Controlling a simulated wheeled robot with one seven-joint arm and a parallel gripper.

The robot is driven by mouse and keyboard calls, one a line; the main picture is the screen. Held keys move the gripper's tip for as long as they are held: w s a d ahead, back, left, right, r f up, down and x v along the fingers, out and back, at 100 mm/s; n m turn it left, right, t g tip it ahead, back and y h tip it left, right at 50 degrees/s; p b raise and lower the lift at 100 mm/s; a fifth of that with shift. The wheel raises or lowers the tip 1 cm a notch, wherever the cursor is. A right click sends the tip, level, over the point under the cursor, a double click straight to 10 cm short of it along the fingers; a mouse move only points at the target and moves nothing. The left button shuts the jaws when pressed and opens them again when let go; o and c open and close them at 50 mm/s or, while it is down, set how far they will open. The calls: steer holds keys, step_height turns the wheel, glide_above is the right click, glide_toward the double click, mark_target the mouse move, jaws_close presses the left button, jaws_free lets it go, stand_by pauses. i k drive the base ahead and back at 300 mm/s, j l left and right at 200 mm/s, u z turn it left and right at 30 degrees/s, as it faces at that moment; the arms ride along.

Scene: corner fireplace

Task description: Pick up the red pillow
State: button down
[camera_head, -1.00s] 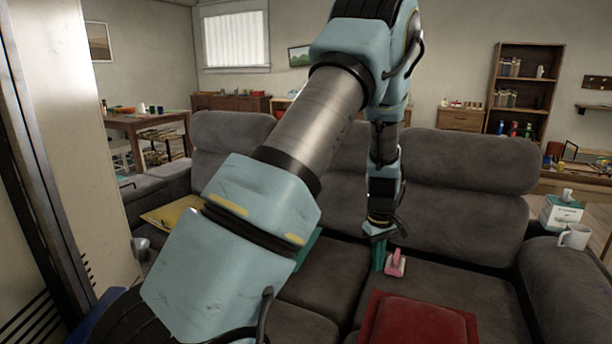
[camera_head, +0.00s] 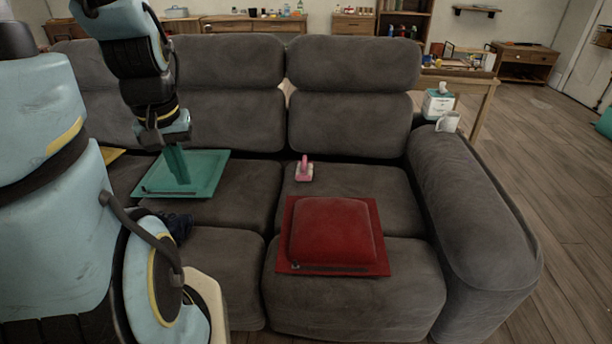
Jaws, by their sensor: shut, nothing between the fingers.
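The red pillow (camera_head: 335,232) lies flat on the right seat of the grey sofa, near the seat's front. It is square with a raised middle, a flat border and a zip along its front edge. My gripper (camera_head: 178,168) points down at the left, over the teal pillow (camera_head: 212,172). Its fingers look closed together and hold nothing. It is well to the left of the red pillow and apart from it. Whether its fingertips touch the teal pillow I cannot tell.
A pink-handled brush (camera_head: 304,170) lies behind the red pillow. A yellow pillow (camera_head: 112,154) shows partly behind my arm. Wooden floor (camera_head: 545,160) is clear at the right.

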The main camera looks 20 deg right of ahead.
mark_target(326, 235)
steer(key=z, duration=0.95)
